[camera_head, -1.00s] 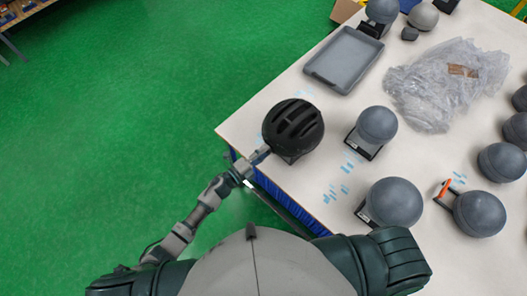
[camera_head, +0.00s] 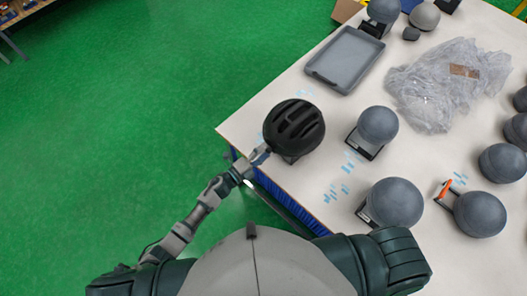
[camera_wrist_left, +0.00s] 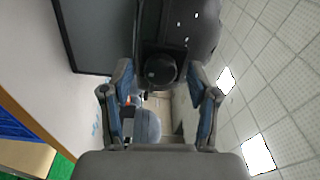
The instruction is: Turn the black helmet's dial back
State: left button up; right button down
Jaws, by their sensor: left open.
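The black helmet (camera_head: 294,126) with slotted vents sits near the table's left corner. My left gripper (camera_head: 261,153) is at its lower left side. In the left wrist view the helmet (camera_wrist_left: 200,28) fills the top middle, and its round dark dial (camera_wrist_left: 160,70) faces the camera. The open left gripper (camera_wrist_left: 161,78) has one finger on each side of the dial, with a visible gap on both sides. I cannot tell whether the fingertips reach past the dial's face. My right gripper is in neither view.
The white table (camera_head: 330,178) holds a grey tray (camera_head: 346,58), crumpled clear plastic (camera_head: 440,85) and several grey head forms, the nearest (camera_head: 377,125) right of the helmet. An orange item (camera_head: 445,188) lies farther right. Green floor (camera_head: 120,120) is open on the left.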

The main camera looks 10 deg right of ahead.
pick_arm(q)
jog(key=v, duration=1.1)
jog(key=shift+s+a, duration=0.2)
jog(key=shift+a, duration=0.2)
jog(key=shift+d+f, duration=0.1)
